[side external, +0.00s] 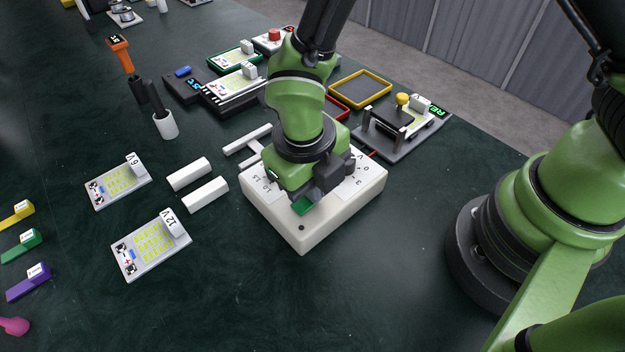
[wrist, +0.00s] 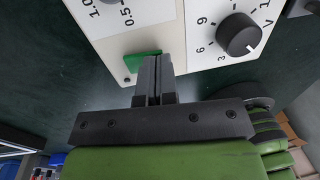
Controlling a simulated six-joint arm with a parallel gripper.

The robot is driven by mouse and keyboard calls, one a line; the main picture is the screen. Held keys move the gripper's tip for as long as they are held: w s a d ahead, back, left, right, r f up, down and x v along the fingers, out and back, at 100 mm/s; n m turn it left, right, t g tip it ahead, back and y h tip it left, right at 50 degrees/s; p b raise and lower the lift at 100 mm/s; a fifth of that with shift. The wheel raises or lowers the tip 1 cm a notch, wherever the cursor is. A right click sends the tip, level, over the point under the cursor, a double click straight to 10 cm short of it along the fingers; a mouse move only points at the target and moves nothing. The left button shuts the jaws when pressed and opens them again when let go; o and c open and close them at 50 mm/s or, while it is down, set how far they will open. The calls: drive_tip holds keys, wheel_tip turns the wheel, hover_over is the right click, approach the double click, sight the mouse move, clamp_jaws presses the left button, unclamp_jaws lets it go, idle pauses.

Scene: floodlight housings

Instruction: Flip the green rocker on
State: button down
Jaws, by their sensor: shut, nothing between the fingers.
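The green rocker (side external: 303,206) is on the white box (side external: 304,240) in the middle of the table. In the wrist view the rocker (wrist: 142,61) shows on the box panel, just left of my fingertips and partly hidden by them. My gripper (wrist: 157,64) is shut and empty, pointing at the panel, with its tips at the rocker's right part. Whether they touch it I cannot tell. In the side view my gripper (side external: 315,200) covers much of the box top. Which way the rocker is tilted is not clear.
A black knob (wrist: 238,34) with a numbered scale is right of the rocker. Two white blocks (side external: 205,194) and labelled LED boards (side external: 150,246) lie left of the box. A stand with a yellow knob (side external: 402,99) is behind right. The table in front is clear.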

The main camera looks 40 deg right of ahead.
drive_tip(key=shift+f, duration=0.25)
drive_tip(key=shift+r, duration=0.1)
drive_tip(key=shift+a+r, duration=0.25)
drive_tip(key=shift+a, duration=0.45)
wheel_tip(320, 180, up, 14)
drive_tip(key=d, duration=0.1)
drive_tip(key=shift+d, duration=0.35)
idle(0.4)
